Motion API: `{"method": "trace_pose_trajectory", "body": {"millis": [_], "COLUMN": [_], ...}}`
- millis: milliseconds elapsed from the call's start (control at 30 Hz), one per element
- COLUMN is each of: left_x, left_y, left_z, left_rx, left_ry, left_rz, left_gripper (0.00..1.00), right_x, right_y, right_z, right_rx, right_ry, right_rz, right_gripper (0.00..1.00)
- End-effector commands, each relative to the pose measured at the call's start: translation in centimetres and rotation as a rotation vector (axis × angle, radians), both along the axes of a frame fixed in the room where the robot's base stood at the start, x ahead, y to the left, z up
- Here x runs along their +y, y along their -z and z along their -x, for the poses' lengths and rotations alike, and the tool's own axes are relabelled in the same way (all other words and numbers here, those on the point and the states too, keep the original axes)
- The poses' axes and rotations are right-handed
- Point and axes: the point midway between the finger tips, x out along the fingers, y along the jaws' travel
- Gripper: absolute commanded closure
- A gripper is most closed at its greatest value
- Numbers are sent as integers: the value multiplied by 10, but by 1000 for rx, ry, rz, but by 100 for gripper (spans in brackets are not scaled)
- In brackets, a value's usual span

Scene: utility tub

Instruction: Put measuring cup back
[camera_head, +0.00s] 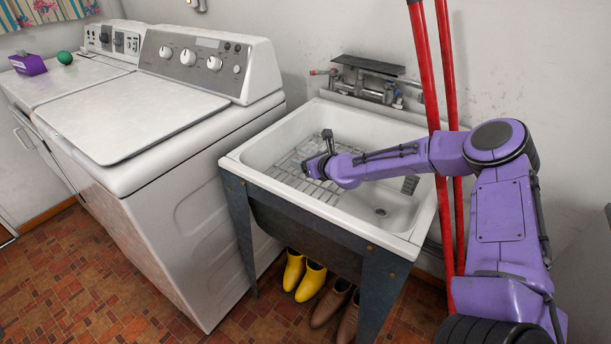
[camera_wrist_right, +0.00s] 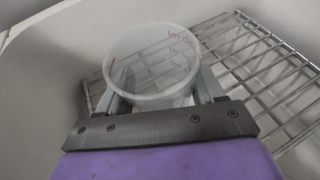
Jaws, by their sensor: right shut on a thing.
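My right gripper (camera_wrist_right: 160,98) is shut on a clear measuring cup (camera_wrist_right: 150,58) with dark markings on its wall. In the right wrist view the cup sits between the two fingers, its round opening facing the camera. In the head view my right arm reaches into the white utility tub (camera_head: 408,219), and the gripper (camera_head: 306,166) is over the wire rack (camera_head: 318,191) at the tub's left side. The rack (camera_wrist_right: 270,75) also shows behind the cup in the wrist view. I cannot tell whether the cup touches it. My left gripper is not in view.
A faucet (camera_head: 372,88) and a dark shelf (camera_head: 367,65) are at the tub's back. Two red poles (camera_head: 447,60) stand at the right, close to my right arm. A white washer (camera_head: 180,190) stands left of the tub. Yellow boots (camera_head: 310,281) and brown shoes (camera_head: 330,302) are below.

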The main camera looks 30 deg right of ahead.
Motion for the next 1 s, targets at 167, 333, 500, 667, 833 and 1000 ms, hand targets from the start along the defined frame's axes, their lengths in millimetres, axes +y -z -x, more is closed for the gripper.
{"method": "trace_pose_trajectory", "body": {"millis": [167,333,500,667,833,1000], "left_x": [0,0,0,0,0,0], "left_y": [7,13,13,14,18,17], "left_z": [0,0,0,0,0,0], "left_rx": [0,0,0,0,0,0], "left_ry": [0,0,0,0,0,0], "left_rz": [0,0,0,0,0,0], "left_gripper": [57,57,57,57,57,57], "right_x": [-4,-5,-5,-5,-5,-5], "right_y": [18,46,51,52,55,54], "right_z": [-13,-17,-17,-17,-17,-17], "right_rx": [0,2,-1,-1,-1,0], "right_ry": [1,0,-1,-1,-1,0], "right_rz": [1,1,0,0,0,0], "right_gripper": [65,65,65,65,26,7]}}
